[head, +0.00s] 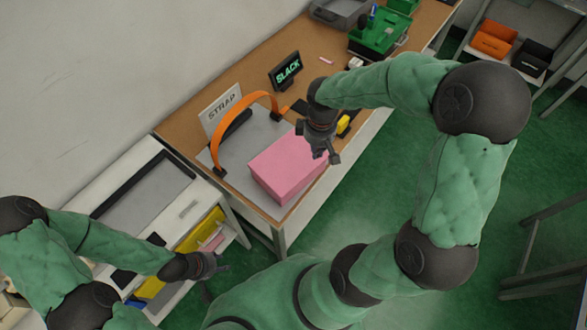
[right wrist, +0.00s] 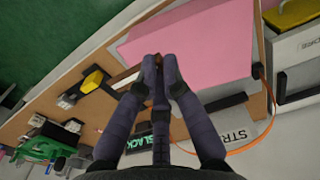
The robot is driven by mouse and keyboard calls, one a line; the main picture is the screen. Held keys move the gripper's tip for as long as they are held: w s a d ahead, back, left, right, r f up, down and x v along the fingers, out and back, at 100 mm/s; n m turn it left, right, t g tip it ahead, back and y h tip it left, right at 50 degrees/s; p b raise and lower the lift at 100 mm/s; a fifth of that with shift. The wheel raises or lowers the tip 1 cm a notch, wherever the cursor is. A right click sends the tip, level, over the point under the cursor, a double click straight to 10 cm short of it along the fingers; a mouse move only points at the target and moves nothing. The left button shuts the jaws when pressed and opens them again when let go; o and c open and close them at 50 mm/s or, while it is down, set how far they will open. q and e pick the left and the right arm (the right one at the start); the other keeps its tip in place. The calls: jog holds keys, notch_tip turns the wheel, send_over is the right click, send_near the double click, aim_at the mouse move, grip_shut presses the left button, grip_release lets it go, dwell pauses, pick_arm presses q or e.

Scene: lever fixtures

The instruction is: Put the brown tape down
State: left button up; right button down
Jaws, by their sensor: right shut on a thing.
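My right gripper (head: 321,150) is over the workbench, beside the right part of the pink box (head: 285,165) in the head view. In the right wrist view its fingers (right wrist: 160,66) come together on a small brown piece, the brown tape (right wrist: 155,61), of which only a sliver shows between the fingertips. The pink box (right wrist: 190,50) lies just beyond the fingertips; whether they touch it I cannot tell. My left gripper (head: 212,278) is low at the left, by the white cabinet, with its fingers apart and nothing seen between them.
The workbench (head: 262,80) holds a STRAP sign (head: 220,108), an orange strap arch (head: 245,104), a SLACK display (head: 286,70), a yellow-and-black tool (head: 343,124) and green equipment (head: 380,35). A white cabinet (head: 150,190) stands at left. Green floor is open at right.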

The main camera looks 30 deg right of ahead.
jog(key=b, duration=0.2)
send_over(293, 174)
notch_tip(293, 174, down, 7)
jog(key=shift+s+r, duration=0.1)
jog(key=shift+s, duration=0.05)
notch_tip(293, 174, down, 3)
jog(key=shift+f, duration=0.1)
jog(key=shift+a, duration=0.1)
jog(key=c, duration=1.4)
grip_release()
jog(key=shift+f, duration=0.1)
